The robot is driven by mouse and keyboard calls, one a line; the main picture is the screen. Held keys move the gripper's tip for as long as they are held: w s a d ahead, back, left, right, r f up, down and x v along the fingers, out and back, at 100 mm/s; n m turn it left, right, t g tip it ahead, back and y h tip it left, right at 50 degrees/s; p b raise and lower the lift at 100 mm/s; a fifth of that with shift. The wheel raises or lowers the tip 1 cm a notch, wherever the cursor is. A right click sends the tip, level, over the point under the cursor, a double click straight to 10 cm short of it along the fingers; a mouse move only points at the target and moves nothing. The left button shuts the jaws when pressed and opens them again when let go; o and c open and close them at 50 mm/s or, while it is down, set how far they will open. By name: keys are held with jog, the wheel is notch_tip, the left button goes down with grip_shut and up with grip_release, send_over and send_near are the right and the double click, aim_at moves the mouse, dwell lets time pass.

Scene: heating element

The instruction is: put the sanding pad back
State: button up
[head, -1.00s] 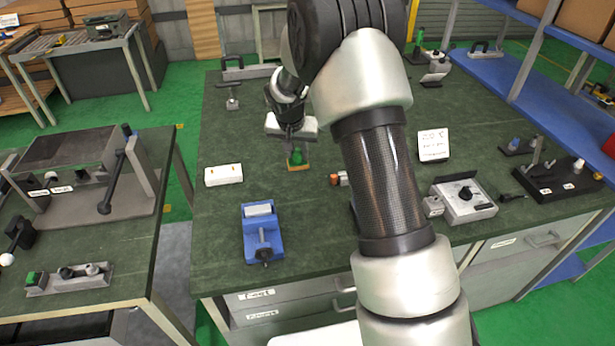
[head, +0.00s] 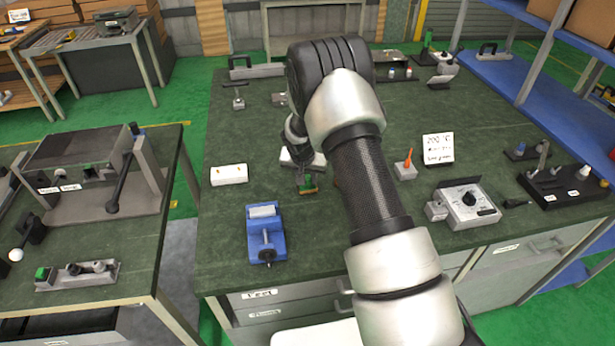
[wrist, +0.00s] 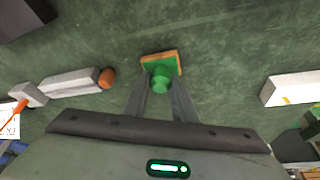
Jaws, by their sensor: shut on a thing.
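The sanding pad (head: 308,189) has a green body and knob and a tan-orange edge. It is over the green worktop, in front of the arm's wrist. In the wrist view the pad (wrist: 160,64) shows its knob between the two fingers. My gripper (wrist: 161,86) is shut on that knob. In the head view my gripper (head: 305,171) is partly hidden by its own wrist. I cannot tell whether the pad touches the worktop or hangs just above it.
A white block (head: 229,175) lies left of the pad, a blue vise (head: 265,235) nearer. An orange-tipped grey block (wrist: 70,84) is beside the pad. A control box (head: 467,205), a sign (head: 438,149) and a black holder (head: 562,187) stand right.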

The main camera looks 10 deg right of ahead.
jog(key=shift+f, duration=0.15)
jog(key=o, duration=0.9)
jog(key=shift+o, duration=0.2)
